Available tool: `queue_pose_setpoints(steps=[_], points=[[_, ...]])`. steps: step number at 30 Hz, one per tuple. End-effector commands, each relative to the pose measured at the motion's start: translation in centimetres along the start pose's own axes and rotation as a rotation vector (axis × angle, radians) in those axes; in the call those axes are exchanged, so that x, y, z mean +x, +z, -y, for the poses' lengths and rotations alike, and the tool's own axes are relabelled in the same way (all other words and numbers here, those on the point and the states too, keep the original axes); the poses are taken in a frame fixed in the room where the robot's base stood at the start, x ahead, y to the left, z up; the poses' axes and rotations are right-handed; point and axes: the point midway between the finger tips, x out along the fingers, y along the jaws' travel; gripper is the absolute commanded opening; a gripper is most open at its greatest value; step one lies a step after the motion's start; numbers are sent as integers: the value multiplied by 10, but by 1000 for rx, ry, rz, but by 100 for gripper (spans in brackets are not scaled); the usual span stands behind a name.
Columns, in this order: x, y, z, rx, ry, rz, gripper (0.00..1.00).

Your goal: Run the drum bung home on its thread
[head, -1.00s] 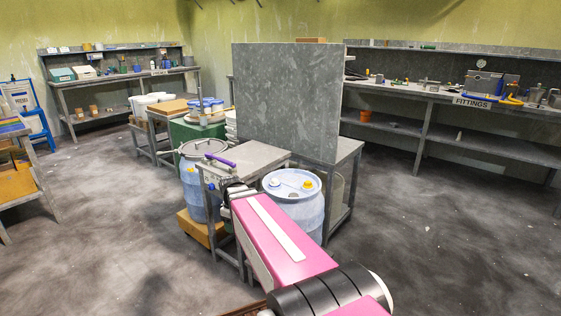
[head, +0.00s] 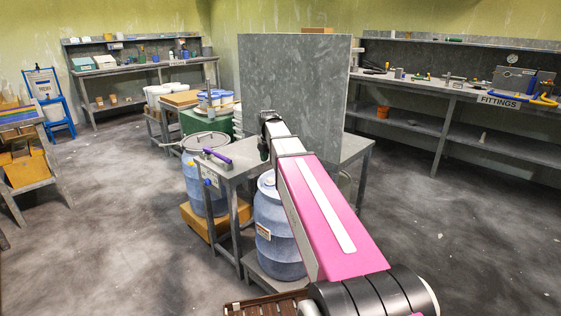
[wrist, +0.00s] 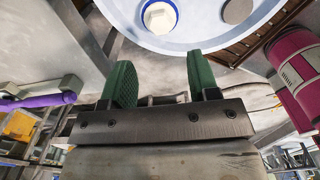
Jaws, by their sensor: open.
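The blue drum (head: 272,235) stands on a low stand in the head view, its top mostly hidden behind my arm. In the wrist view its pale blue top (wrist: 203,35) fills the upper edge. A pale, faceted bung (wrist: 160,16) sits in a blue-ringed opening there; how deep it sits I cannot tell. A round grey opening or recess (wrist: 237,10) is to its right. My gripper (wrist: 162,82) is open, its two green fingers apart with nothing between them. In the wrist picture the fingers lie below the bung, apart from it.
A metal side table (head: 240,160) with a purple-handled tool (head: 218,158) stands beside the drum. A tall grey panel (head: 300,85) rises behind. Another blue drum (head: 196,185) stands on a yellow block at left. A brown slatted pallet (head: 262,306) lies in front. Floor left and right is open.

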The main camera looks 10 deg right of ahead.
Motion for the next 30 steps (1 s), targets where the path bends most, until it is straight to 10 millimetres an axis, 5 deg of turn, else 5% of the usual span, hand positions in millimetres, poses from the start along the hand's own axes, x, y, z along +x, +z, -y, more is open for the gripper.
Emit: queue_pose_setpoints(steps=[26, 27, 30], points=[[88, 0, 0, -7, -1, -1, 55], [90, 0, 0, -7, -1, 0, 52], [88, 0, 0, -7, 0, 0, 19]])
